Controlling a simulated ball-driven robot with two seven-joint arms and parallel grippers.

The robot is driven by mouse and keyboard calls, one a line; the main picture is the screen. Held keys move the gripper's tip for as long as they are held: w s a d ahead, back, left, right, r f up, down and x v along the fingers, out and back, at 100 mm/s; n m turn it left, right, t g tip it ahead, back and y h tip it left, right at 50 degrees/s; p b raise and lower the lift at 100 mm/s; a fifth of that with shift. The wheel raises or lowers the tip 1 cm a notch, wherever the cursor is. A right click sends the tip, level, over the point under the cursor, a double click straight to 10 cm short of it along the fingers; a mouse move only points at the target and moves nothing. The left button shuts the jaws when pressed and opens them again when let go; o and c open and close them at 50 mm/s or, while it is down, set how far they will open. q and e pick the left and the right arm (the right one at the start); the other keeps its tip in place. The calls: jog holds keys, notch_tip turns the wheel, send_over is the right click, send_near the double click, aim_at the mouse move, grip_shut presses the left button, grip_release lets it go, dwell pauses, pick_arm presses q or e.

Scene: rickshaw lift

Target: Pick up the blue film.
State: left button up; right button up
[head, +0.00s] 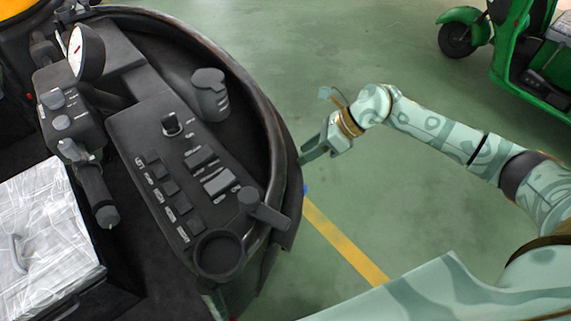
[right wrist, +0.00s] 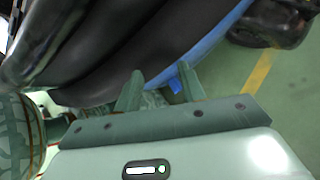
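The blue film shows in the head view as a small blue spot (head: 305,189) at the right edge of the black dashboard. In the right wrist view a bright blue patch (right wrist: 175,85) shows by the right-hand finger, below a longer blue strip (right wrist: 208,42) along the dark curved body. My right gripper (head: 305,155) is just above the blue spot in the head view, beside the dashboard's rim. Its fingers (right wrist: 158,76) stand apart in the right wrist view, with nothing clearly held between them. My left gripper is not in view.
The black dashboard (head: 143,130) with switches, a lever and a cup holder fills the left. A plastic-wrapped seat or box (head: 45,240) is at lower left. A green vehicle (head: 535,60) stands at upper right. Open green floor with a yellow line (head: 345,245) lies between.

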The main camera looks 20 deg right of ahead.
jog(key=s+d+r+n+g+h, duration=0.1)
jog(key=s+d+n+h, duration=0.2)
jog(key=d+n+h, duration=0.15)
jog(key=b, duration=0.1)
send_near(303, 187)
jog(key=shift+n, duration=0.25)
jog(key=x, duration=0.5)
jog(key=shift+d+f, duration=0.1)
jog(key=shift+d, duration=0.05)
jog(key=b+x, duration=0.1)
jog(key=x, duration=0.5)
jog(key=shift+b, duration=0.3)
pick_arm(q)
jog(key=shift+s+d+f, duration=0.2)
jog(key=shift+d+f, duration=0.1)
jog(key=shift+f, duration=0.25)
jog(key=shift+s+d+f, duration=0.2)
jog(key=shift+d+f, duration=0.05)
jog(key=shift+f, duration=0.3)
pick_arm(e)
jog(key=shift+c, duration=0.3)
grip_shut()
